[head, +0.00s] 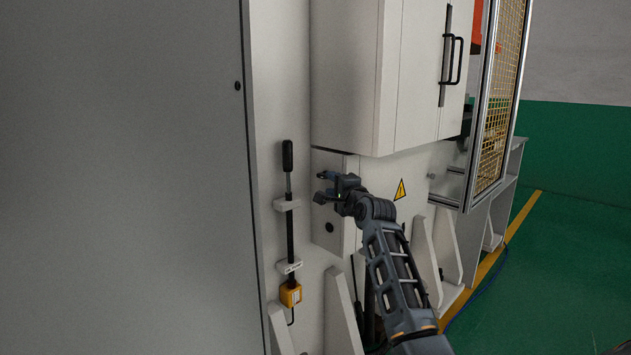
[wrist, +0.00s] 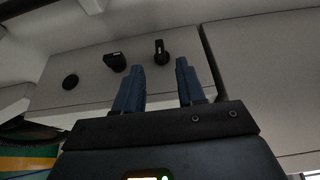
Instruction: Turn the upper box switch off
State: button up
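A grey switch box (head: 322,238) is on the machine's side, below a white cabinet. In the wrist view, its face (wrist: 85,98) carries two black switches and a round black button (wrist: 70,81). The button also shows low on the box in the head view (head: 329,227). The upper switch (wrist: 160,50) is the one farthest from the button. The lower switch (wrist: 115,61) sits between them. My gripper (wrist: 160,68) is open and empty; in the head view (head: 321,187) it hides both switches. In the wrist view the upper switch appears between the fingertips; contact cannot be told.
A black-handled rod (head: 288,185) in white brackets and a yellow block (head: 290,294) are left of the box. The white cabinet (head: 345,75) overhangs it. White support ribs (head: 424,255) stand below right. A yellow mesh guard (head: 501,95) is farther right.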

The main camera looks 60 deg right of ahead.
aim_at(324, 178)
jog(key=shift+x, duration=3.1)
jog(key=shift+c, duration=0.3)
grip_shut()
